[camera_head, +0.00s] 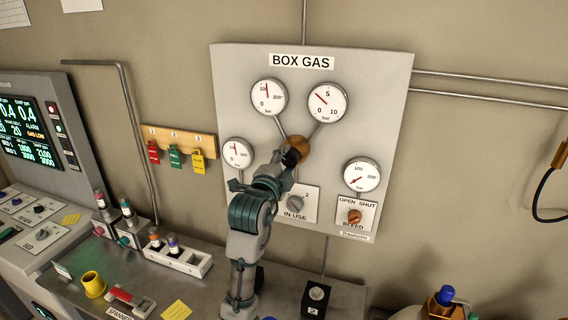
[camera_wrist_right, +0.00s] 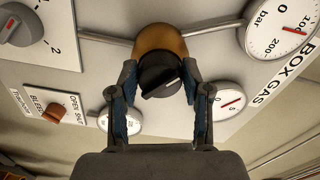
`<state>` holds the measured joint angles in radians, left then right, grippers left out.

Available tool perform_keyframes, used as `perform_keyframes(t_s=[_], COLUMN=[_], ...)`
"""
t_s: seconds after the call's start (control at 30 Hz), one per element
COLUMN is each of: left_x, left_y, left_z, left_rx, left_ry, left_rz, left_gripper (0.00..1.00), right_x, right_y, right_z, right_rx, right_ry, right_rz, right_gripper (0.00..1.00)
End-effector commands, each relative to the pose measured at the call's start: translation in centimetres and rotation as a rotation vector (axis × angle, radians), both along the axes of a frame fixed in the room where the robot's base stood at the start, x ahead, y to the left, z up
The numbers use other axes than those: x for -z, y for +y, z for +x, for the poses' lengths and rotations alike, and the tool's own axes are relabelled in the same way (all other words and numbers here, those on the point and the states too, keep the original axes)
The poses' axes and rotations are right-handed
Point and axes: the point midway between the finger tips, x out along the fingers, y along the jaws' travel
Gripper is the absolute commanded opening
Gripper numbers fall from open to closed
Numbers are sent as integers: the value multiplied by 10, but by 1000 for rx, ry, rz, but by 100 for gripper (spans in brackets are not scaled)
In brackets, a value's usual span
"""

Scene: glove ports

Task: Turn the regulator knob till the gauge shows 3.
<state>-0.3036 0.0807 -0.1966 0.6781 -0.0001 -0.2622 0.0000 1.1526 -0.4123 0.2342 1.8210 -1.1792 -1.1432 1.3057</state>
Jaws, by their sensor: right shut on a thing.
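The regulator has a brass body (camera_head: 302,149) at the middle of the BOX GAS panel and a black knob (camera_wrist_right: 160,80) with a white mark on its face. My right gripper (camera_head: 285,160) is at the knob. In the right wrist view its two fingers (camera_wrist_right: 160,95) stand on either side of the knob, shut on it. The 0–10 bar gauge (camera_head: 327,102) is at the upper right of the panel. Its red needle points up and left, between 0 and 5, at roughly 3. My left gripper is not in view.
Other gauges are at the upper left (camera_head: 269,97), lower left (camera_head: 238,153) and right (camera_head: 362,174). The IN USE selector (camera_head: 295,205) and orange BLEED knob (camera_head: 354,216) sit below the regulator. Coloured tags (camera_head: 174,156) hang left of the panel. A bench with small items lies below.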

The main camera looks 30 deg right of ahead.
Motion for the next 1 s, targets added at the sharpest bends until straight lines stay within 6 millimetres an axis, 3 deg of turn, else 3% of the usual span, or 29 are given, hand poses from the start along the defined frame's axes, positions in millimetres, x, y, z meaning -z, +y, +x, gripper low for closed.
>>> perform_keyframes(t_s=[0.57,0.6,0.67,1.0], left_x=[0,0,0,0], left_y=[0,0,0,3], left_z=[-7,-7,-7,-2], left_rx=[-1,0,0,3], left_ry=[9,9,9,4], left_rz=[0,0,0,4], left_gripper=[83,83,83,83], right_x=[3,3,4,3], right_y=[-2,-2,-2,0], right_z=[-1,-1,-1,1], right_rx=[7,7,7,3], right_ry=[-15,-15,-16,-16], right_rz=[25,25,25,22], right_gripper=[13,58,73,73])
